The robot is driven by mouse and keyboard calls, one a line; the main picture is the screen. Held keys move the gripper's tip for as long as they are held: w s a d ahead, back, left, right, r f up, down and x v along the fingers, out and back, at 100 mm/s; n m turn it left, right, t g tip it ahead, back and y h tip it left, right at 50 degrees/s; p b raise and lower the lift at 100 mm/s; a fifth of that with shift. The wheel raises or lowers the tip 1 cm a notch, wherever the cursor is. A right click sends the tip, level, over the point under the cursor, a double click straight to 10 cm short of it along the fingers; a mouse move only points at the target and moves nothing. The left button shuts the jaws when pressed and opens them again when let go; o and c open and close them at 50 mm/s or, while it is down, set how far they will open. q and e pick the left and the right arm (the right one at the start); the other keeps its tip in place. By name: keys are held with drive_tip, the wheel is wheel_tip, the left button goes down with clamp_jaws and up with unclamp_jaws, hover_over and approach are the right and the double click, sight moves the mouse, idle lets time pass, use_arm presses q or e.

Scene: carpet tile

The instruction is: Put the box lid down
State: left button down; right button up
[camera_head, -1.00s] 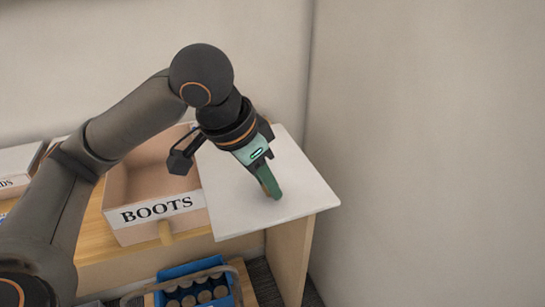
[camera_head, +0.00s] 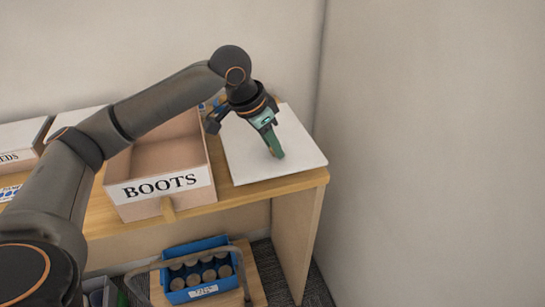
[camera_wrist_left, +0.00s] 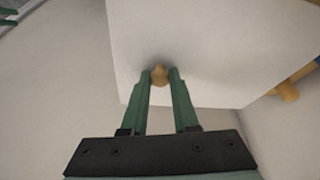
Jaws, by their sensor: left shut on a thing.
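The box lid (camera_head: 298,155) is a flat white panel at the right end of the wooden table, right of the open box labelled BOOTS (camera_head: 160,186). It also shows in the left wrist view (camera_wrist_left: 215,50). My left gripper (camera_head: 275,154) is over the lid's middle, pointing down. In the left wrist view its green fingers (camera_wrist_left: 160,78) are shut on the lid's round wooden knob (camera_wrist_left: 159,74). The lid looks flat, at or just over the table top; I cannot tell whether it touches.
The table (camera_head: 262,193) ends close to the right wall. Other white-lidded boxes (camera_head: 20,134) stand at the left. Below, a blue crate (camera_head: 217,287) of round-topped items sits on a wooden surface with a grey handle.

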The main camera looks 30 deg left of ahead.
use_arm(q)
drive_tip(key=shift+w+a+f+b, duration=0.15)
drive_tip(key=shift+w+f, duration=0.05)
drive_tip(key=shift+f, duration=0.8)
drive_tip(key=shift+w+a+f+b, duration=0.1)
drive_tip(key=shift+w+f+b, duration=0.05)
drive_tip(key=shift+f, duration=0.85)
drive_tip(key=c, duration=0.7)
unclamp_jaws()
drive_tip(key=shift+f, duration=0.1)
drive_tip(key=p+v, duration=0.1)
drive_tip(key=v, duration=1.1)
drive_tip(key=shift+p, duration=0.35)
